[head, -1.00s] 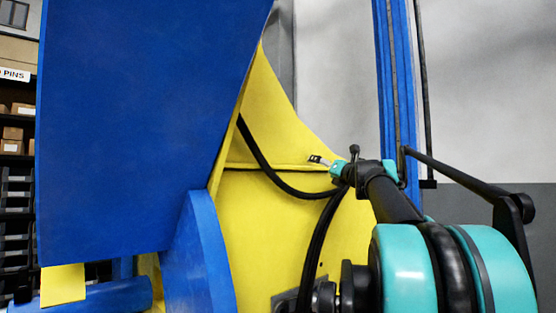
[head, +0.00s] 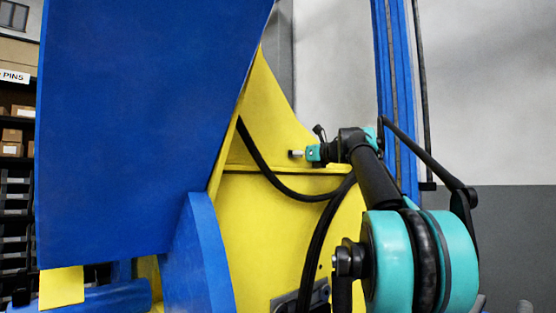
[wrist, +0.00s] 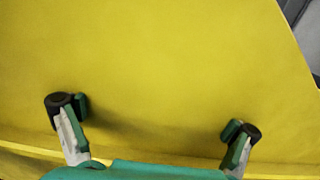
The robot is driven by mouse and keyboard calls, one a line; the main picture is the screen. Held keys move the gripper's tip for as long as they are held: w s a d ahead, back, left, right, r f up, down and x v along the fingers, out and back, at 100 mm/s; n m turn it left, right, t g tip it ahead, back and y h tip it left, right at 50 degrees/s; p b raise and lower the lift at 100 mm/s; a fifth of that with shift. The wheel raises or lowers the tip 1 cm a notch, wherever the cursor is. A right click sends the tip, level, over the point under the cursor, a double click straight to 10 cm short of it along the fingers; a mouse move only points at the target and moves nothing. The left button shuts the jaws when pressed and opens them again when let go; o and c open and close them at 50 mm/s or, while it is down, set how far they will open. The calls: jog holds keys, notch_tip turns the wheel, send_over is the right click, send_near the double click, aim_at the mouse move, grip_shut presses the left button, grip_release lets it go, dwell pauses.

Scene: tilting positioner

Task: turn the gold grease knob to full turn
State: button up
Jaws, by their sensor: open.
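I cannot make out the gold grease knob in either view. The yellow side plate of the positioner (head: 262,205) stands behind my arm in the head view and fills most of the wrist view (wrist: 160,60). My gripper (head: 296,154) is in front of this plate, small, with its fingers pointing left. In the wrist view my gripper (wrist: 154,116) has its two fingers spread wide, with nothing between them but the yellow surface behind. Whether the fingertips touch the plate I cannot tell.
A large blue tilted panel (head: 140,125) takes up the left. Black cables (head: 262,165) hang across the yellow plate just below my gripper. A blue column (head: 390,60) stands behind my arm. Shelves with boxes (head: 14,140) are at the far left.

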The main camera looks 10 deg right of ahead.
aim_at(278, 162)
jog(key=x, duration=0.7)
jog(key=shift+w+a, duration=0.1)
jog(key=shift+w, duration=0.15)
jog(key=c, duration=1.2)
jog(key=shift+m+h, duration=0.3)
jog(key=shift+h, duration=0.1)
